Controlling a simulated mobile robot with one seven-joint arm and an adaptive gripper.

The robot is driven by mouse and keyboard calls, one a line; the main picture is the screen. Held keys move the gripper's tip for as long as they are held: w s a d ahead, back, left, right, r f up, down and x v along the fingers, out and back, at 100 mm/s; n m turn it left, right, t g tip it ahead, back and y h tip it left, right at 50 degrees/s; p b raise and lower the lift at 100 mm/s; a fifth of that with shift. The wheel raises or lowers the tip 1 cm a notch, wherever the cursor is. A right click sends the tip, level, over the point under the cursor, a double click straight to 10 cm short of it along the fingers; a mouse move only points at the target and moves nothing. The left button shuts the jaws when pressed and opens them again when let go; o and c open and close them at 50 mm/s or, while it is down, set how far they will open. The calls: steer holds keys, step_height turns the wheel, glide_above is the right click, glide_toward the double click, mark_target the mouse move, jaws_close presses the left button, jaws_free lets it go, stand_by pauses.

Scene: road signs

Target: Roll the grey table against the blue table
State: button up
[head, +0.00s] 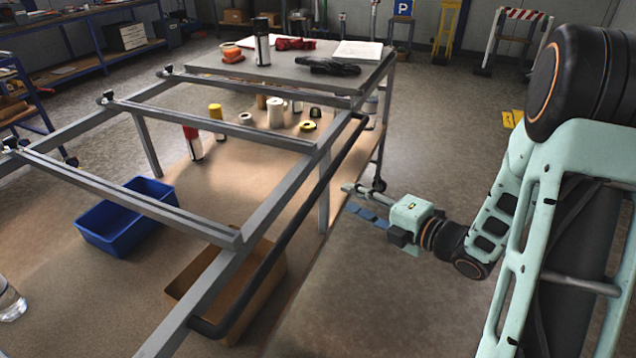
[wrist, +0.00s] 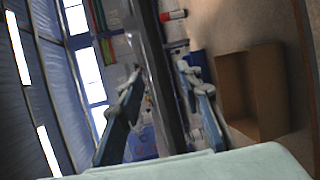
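The grey table (head: 222,262) is a metal frame with open cross rails and a solid top at its far end. A black push bar (head: 290,228) runs along its right side. My gripper (head: 346,199) is just right of this bar, its fingers pointing at it. In the wrist view my gripper (wrist: 158,85) has its fingers spread, with the dark bar (wrist: 160,75) lined up between them. The head view shows a gap between fingertips and bar; contact is not visible. A blue-framed table (head: 82,66) stands at the back left, apart from the grey table.
A blue bin (head: 125,222) and a brown box (head: 262,290) sit below the frame. Cans and tape, including a white can (head: 275,112), stand under the solid top. Loose items lie on it. A striped barrier (head: 522,14) stands back right. Floor (head: 420,310) right of the table is clear.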

mark_target(322, 186)
steer(key=x, duration=1)
steer(key=shift+w+a, duration=0.15)
steer(key=shift+a, duration=0.2)
steer(key=shift+c, duration=0.3)
jaws_close()
